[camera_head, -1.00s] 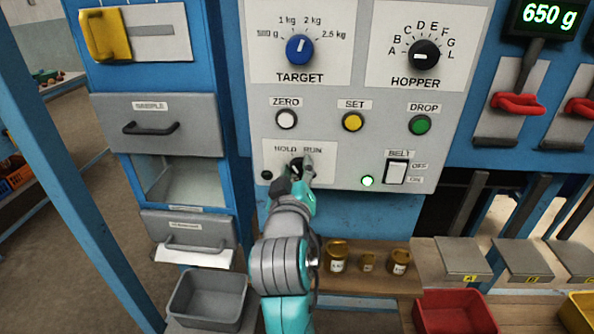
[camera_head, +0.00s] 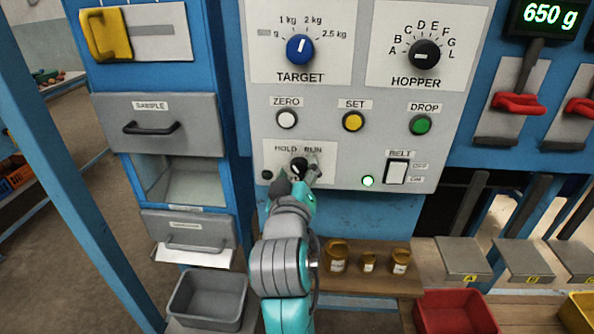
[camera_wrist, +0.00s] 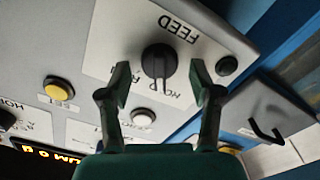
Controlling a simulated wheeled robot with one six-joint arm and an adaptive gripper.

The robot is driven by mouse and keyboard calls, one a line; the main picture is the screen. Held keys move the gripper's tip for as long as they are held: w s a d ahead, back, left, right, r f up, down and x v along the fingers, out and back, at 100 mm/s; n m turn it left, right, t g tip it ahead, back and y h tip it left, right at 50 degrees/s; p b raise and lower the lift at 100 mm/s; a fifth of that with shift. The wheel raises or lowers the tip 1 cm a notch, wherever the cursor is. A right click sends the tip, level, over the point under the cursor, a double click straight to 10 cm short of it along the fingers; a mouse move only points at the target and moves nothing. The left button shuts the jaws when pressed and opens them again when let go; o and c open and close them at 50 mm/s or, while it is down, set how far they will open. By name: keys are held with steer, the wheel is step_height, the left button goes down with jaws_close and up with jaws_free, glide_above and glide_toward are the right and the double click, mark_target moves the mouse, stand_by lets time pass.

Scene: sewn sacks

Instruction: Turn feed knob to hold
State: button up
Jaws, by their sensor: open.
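The feed knob (camera_head: 299,168) is a round black knob low on the grey control panel, under the HOLD and RUN labels. In the wrist view the knob (camera_wrist: 159,61) shows a ridge with a pale line pointing down the picture, towards the side with the upside-down labels. I cannot tell exactly which label it meets. My gripper (camera_wrist: 160,74) is open, with one finger on each side of the knob and a visible gap to both. In the head view my gripper (camera_head: 298,177) is in front of the panel and partly covers the knob's plate.
Above are the white ZERO button (camera_head: 287,120), yellow SET button (camera_head: 352,121) and green DROP button (camera_head: 420,125). The BELT switch (camera_head: 396,172) and a lit green lamp (camera_head: 368,181) lie to the right. Jars (camera_head: 337,257) stand on a shelf below, beside my arm.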

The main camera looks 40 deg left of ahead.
steer(key=v, duration=1.1)
steer(key=shift+s+d, duration=0.15)
steer(key=shift+s, duration=0.2)
steer(key=s+d+f+m+h, duration=0.3)
steer(key=d+f, duration=2.2)
steer(key=d, duration=0.1)
steer(key=s+d+f+m+h, duration=0.3)
steer(key=s+d+f+m, duration=0.15)
steer(key=s+d, duration=0.75)
steer(key=s+d+r+m+h, duration=0.1)
steer(key=s+d+m+h, duration=0.2)
steer(key=s, duration=1.1)
steer(key=d+m, duration=0.2)
steer(key=d, duration=0.1)
steer(key=shift+h, duration=0.3)
